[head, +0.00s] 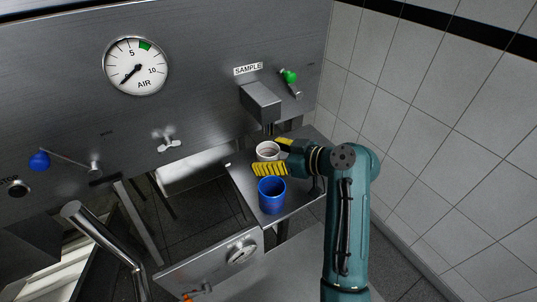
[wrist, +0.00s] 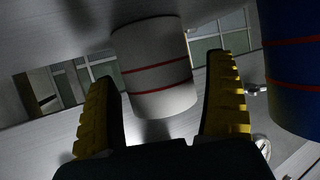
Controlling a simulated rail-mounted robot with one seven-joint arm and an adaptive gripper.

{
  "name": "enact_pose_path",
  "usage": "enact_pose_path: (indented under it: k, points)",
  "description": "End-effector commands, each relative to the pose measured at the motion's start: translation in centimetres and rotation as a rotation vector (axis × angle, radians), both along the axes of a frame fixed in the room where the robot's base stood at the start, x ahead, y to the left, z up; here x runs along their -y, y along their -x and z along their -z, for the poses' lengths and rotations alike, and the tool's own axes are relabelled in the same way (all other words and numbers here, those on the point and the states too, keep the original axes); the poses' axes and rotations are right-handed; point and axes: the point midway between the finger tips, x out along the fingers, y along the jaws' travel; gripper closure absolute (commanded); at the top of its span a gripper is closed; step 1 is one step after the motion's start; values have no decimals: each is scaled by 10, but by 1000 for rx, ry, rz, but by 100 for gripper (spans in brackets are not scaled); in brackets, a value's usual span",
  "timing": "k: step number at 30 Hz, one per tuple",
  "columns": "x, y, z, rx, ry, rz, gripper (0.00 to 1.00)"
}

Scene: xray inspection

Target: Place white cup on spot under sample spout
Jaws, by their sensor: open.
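The white cup (head: 268,152) stands on the small metal shelf (head: 245,176) under the sample spout (head: 268,127) in the head view. In the wrist view the white cup (wrist: 155,75), with two red bands, is between and just beyond my fingertips. My gripper (head: 275,156) has yellow-padded fingers, one on each side of the cup. In the wrist view my gripper (wrist: 165,95) is open, with gaps visible between fingers and cup. Whether the cup is exactly on the spot cannot be told; the spot itself is hidden.
A blue cup (head: 271,194) stands on the shelf in front of the white cup, close to my near finger; it shows at the right in the wrist view (wrist: 295,70). A green-handled valve (head: 290,78) is above right. A tiled wall (head: 440,130) is at right.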

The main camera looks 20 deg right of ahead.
Motion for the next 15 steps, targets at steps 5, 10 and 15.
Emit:
enact_pose_path:
  k: [5, 10, 15]
  points:
    - [17, 24, -11, 4, 3, 4, 14]
    - [27, 40, -20, 3, 1, 2, 14]
    - [28, 42, -22, 2, 2, 1, 14]
